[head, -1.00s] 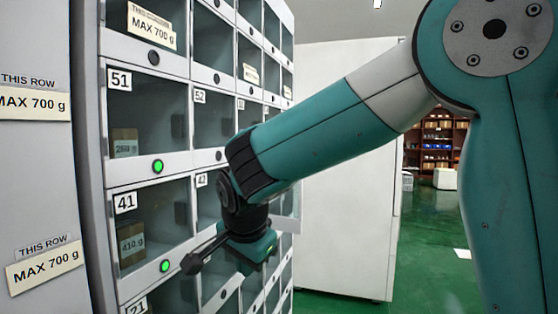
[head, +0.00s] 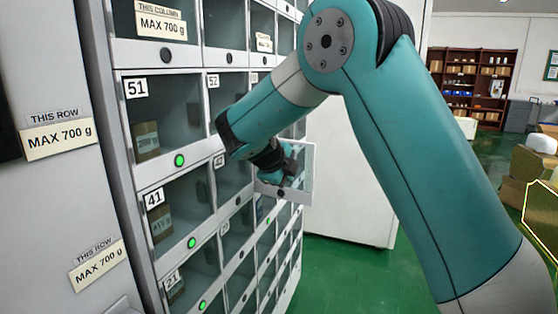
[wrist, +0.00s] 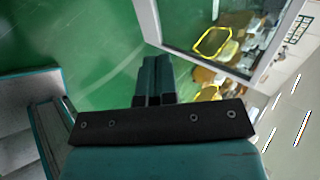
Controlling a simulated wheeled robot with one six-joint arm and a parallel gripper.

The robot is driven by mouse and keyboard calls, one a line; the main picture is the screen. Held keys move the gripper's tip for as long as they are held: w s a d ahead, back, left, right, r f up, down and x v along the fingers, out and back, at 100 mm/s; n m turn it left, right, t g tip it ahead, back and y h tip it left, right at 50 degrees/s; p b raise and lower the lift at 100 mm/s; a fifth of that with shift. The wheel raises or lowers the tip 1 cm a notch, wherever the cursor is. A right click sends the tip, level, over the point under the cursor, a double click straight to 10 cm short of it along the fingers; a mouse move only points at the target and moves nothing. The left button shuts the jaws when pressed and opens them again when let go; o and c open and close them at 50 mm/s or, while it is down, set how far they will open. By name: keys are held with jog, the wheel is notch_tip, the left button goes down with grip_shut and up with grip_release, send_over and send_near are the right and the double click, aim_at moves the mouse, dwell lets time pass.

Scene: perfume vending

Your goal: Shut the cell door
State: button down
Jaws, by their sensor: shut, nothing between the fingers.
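An open cell door (head: 309,182), a clear pane in a pale frame, stands out from the cabinet front beyond the cells numbered 42 and 52. In the wrist view the door (wrist: 149,22) fills the upper right, ahead and to the right of my fingers. My gripper (wrist: 155,62) is shut and empty, its two dark fingers side by side. In the head view my gripper (head: 290,165) overlaps the door's outline; I cannot tell whether it touches the door. My arm hides the door's hinge side and part of the cell behind it.
The cabinet (head: 178,182) has rows of clear-fronted cells, several with green lights. Boxes stand in cells 51 (head: 147,140) and 41. A white panel (head: 350,180) stands behind the door. Green floor (head: 345,265) is open to the right. Shelves stand far back.

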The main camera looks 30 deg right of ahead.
aim_at(298, 176)
jog(key=d, duration=0.1)
jog(key=w+d+p, duration=0.1)
jog(key=w+d+f+p, duration=0.1)
jog(key=d, duration=0.1)
jog(key=shift+w+d, duration=0.1)
jog(key=shift+w, duration=0.15)
jog(key=shift+d, duration=0.1)
jog(key=shift+w, duration=0.1)
